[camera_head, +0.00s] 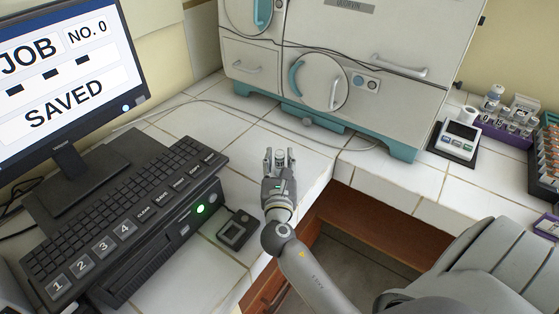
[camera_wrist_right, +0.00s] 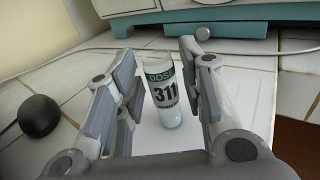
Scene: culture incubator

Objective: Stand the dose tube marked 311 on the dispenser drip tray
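The dose tube marked 311 (camera_wrist_right: 163,95) is a small clear tube with a green and white label. In the right wrist view it is between the fingers of my right gripper (camera_wrist_right: 162,88), with a gap visible at its lower right side. My right gripper also shows in the head view (camera_head: 280,158), low over the white tiled counter and pointing toward the incubator. Its fingers are apart. In the head view the tube is a small pale shape, partly hidden by the fingers. I cannot make out the dispenser drip tray. My left gripper is not in view.
The incubator (camera_head: 330,85) stands behind the gripper, with a cable in front. A monitor (camera_head: 70,65), a keypad unit (camera_head: 125,225) and a small black device (camera_head: 235,230) are at left. A white device (camera_head: 455,138) and vial racks (camera_head: 515,125) are at right. The counter has an open recess.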

